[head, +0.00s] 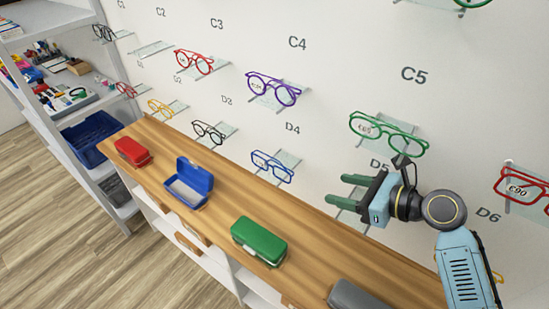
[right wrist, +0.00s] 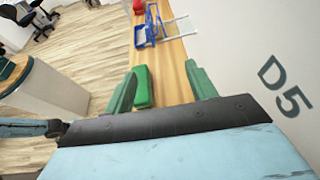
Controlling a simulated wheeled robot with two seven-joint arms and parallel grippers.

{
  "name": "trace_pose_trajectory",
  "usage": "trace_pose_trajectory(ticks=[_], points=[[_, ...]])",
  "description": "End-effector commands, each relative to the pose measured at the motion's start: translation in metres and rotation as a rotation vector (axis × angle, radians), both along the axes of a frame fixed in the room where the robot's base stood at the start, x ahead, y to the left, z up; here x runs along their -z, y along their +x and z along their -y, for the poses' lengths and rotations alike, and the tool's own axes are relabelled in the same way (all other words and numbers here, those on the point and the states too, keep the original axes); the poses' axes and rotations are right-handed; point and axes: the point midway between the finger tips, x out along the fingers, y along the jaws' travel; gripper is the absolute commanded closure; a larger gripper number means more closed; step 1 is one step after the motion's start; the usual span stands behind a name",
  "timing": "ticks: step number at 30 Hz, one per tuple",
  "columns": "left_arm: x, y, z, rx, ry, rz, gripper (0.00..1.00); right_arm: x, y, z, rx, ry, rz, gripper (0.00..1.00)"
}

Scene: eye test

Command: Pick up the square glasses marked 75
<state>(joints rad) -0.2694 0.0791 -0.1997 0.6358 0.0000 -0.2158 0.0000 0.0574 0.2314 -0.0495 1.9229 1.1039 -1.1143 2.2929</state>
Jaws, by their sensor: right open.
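The mark 75 is not legible on any glasses. Blue, square-looking glasses (head: 272,166) rest on a clear wall shelf below the D4 label, and a blue frame (right wrist: 154,20) shows near the top of the right wrist view. Round green glasses (head: 388,132), seemingly marked 65, and squarish red glasses (head: 522,189) marked 90 are on other shelves. My right gripper (head: 335,190) is open and empty below the D5 label, to the right of the blue glasses and apart from them. Its open fingers (right wrist: 162,77) also show in the right wrist view. My left gripper is out of view.
Below the glasses runs a wooden counter (head: 318,250) with a red case (head: 132,151), an open blue case (head: 189,184), a green case (head: 259,240) and a grey case (head: 354,296). Purple glasses (head: 273,89) and several other pairs hang along the wall.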

Motion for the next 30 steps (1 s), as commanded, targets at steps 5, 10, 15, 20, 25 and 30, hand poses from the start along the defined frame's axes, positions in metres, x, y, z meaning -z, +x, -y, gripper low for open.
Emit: trace_pose_trajectory(ticks=[5, 10, 15, 20, 25, 30], points=[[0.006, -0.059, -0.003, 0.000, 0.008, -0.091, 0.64, -0.001, 0.024, -0.034, -0.002, 0.000, 0.003, 0.44], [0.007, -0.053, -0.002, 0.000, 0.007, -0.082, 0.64, 0.000, 0.039, -0.055, -0.002, -0.001, 0.002, 0.44], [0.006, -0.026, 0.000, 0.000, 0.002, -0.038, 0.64, 0.000, 0.046, -0.064, -0.001, -0.002, 0.002, 0.44], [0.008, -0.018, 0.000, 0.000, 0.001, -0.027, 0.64, 0.004, 0.057, -0.080, -0.002, -0.002, 0.000, 0.44], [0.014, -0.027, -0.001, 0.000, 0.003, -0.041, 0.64, 0.015, 0.072, -0.101, -0.001, -0.003, 0.000, 0.44], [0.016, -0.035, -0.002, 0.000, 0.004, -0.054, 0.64, 0.019, 0.078, -0.110, 0.000, -0.003, 0.001, 0.44]])
